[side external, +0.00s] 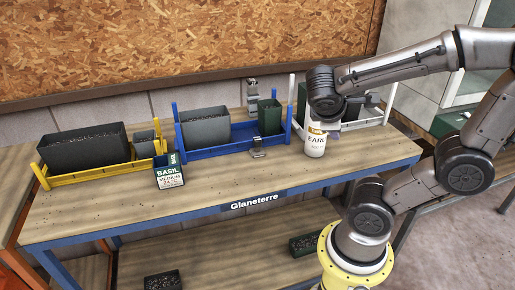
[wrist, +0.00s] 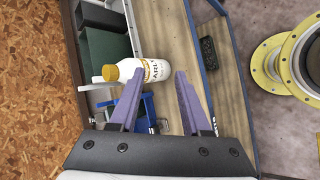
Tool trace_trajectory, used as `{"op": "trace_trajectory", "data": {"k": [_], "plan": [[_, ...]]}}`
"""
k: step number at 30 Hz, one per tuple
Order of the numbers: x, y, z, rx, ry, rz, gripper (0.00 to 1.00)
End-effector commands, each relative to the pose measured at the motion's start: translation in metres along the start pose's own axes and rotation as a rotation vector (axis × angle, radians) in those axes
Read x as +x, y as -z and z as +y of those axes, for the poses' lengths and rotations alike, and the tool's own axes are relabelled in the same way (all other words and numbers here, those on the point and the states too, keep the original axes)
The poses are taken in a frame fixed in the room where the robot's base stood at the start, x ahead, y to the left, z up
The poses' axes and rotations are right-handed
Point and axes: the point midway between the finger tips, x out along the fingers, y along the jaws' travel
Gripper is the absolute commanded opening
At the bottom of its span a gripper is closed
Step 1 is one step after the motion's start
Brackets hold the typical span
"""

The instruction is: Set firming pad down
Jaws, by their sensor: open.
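No thing that I can clearly tell is the firming pad shows in either view. A small grey metal piece (side external: 257,152) sits at the front edge of the blue tray (side external: 225,150), and another grey metal piece (side external: 252,92) stands behind that tray. I cannot tell whether either is the pad. My gripper (wrist: 160,74) is open, with its two purple fingers apart and nothing seen held between them. A white bottle with a yellow cap (wrist: 153,71) shows beyond the fingertips, partly behind the left finger. In the side view the bottle (side external: 315,145) stands upright below my wrist, and the fingers are hard to make out.
A yellow tray (side external: 92,174) with a dark soil-filled box (side external: 85,147) is at the left. A basil label box (side external: 169,177) stands beside it. The blue tray holds a grey planter (side external: 206,127) and a green pot (side external: 269,117). The front of the bench (side external: 225,192) is mostly clear.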

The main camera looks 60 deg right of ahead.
Motion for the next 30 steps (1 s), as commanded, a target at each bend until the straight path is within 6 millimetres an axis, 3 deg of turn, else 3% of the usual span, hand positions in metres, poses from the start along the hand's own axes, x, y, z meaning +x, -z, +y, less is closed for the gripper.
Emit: {"op": "trace_trajectory", "data": {"k": [5,9,12,16,18,21,25,30], "plan": [[0.017,0.015,0.051,-0.274,-0.337,-0.22,0.47],[0.019,0.053,0.077,-0.507,-0.61,-0.319,0.47],[0.021,0.093,0.079,-0.689,-0.805,-0.341,0.47],[0.03,0.151,0.052,-0.944,-1.037,-0.303,0.47],[0.04,0.178,0.025,-1.086,-1.132,-0.252,0.47],[0.059,0.2,-0.018,-1.256,-1.205,-0.175,0.47],[0.085,0.2,-0.058,-1.409,-1.193,-0.134,0.47],[0.097,0.199,-0.066,-1.456,-1.173,-0.134,0.47]]}}
